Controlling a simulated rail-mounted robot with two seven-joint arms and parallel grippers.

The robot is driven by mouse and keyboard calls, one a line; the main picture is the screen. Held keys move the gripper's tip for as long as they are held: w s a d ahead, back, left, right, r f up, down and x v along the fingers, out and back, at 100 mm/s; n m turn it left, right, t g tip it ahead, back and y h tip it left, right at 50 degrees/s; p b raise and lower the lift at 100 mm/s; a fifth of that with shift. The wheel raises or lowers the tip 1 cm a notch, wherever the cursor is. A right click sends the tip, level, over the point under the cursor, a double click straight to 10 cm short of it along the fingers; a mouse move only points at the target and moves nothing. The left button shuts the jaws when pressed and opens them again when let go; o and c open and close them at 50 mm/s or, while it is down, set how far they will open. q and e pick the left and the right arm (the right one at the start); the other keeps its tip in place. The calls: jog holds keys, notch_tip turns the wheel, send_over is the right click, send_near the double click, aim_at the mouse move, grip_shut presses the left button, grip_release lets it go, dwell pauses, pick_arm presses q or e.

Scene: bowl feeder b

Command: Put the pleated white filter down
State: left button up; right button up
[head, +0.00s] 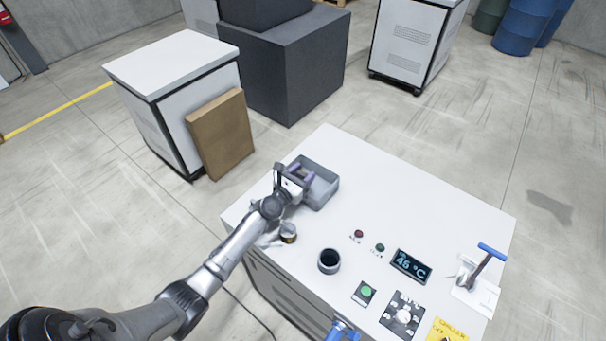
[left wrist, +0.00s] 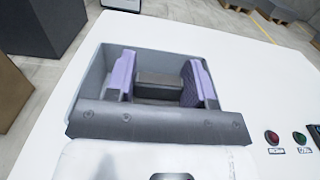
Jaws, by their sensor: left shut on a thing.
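My left gripper (head: 298,172) is over the grey open bin (head: 325,188) at the far left corner of the white-topped cabinet. In the left wrist view its two purple-padded fingers (left wrist: 158,85) are apart, pointing into the bin (left wrist: 92,78). A dark grey block (left wrist: 158,88) lies between the pads and seems to touch both, so the gripper is shut on it. I cannot make out white pleats on it. Whether the block touches the bin floor is unclear.
A dark cup (head: 329,261) and a small round jar (head: 288,232) stand near the cabinet's front edge. Red (head: 358,234) and green (head: 380,248) buttons, a temperature display (head: 411,265) and a blue-handled device (head: 491,252) are to the right. The top right of the bin is clear.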

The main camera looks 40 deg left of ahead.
pick_arm(q)
jog(key=shift+f+b, duration=0.35)
jog(key=shift+f, duration=0.1)
jog(key=o, duration=0.9)
jog(key=shift+o, duration=0.2)
jog(key=shift+r, duration=0.15)
jog(key=shift+r+p, duration=0.3)
jog(key=shift+p, duration=0.15)
jog(key=shift+r+p, duration=0.45)
jog(key=s, duration=1.2)
jog(key=shift+d+f+p, duration=0.25)
jog(key=shift+d+p, duration=0.05)
